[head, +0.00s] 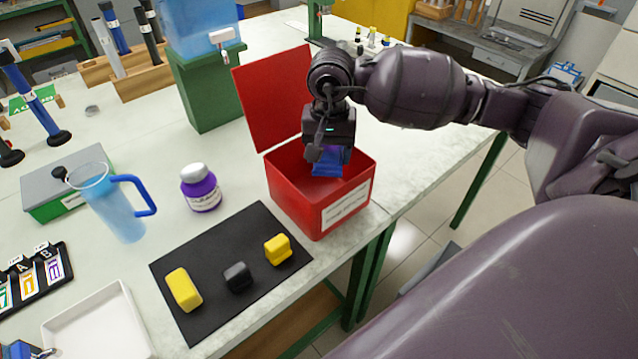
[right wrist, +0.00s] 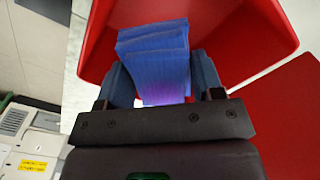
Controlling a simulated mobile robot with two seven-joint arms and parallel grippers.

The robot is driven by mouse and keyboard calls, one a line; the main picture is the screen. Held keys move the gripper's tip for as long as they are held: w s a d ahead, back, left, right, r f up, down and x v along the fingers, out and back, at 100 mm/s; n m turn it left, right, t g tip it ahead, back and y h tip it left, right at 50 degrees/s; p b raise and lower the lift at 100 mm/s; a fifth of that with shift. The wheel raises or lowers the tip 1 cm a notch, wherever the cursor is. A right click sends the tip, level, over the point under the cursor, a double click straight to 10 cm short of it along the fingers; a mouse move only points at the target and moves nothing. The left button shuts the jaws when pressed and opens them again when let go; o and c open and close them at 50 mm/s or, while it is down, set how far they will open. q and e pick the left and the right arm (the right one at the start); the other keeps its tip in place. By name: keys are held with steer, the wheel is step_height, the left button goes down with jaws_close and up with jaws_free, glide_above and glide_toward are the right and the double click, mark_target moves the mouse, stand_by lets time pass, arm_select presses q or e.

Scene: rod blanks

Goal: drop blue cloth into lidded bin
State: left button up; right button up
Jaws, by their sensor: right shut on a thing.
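The blue cloth (head: 327,163) is folded and hangs from my right gripper (head: 328,152), over the mouth of the red bin (head: 297,205). The gripper is shut on it. In the right wrist view the cloth (right wrist: 154,60) shows in layers between the two fingers (right wrist: 160,85), with the red bin wall (right wrist: 238,40) around it. The cloth's lower end is at or just inside the opening. The bin's red lid (head: 272,97) stands open, tilted up at the back. My left gripper is not clearly in view.
A black mat (head: 215,295) with two yellow blocks (head: 183,289) and a dark block (head: 238,277) lies in front of the bin. A purple jar (head: 200,190) and a blue pitcher (head: 118,205) stand to the left. A green-based water tank (head: 208,90) stands behind. The table edge is close right of the bin.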

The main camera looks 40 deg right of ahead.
steer(key=o, duration=0.9)
steer(key=shift+o, duration=0.2)
step_height(320, 180, up, 11)
steer(key=shift+p, duration=0.4)
steer(key=shift+f, duration=0.1)
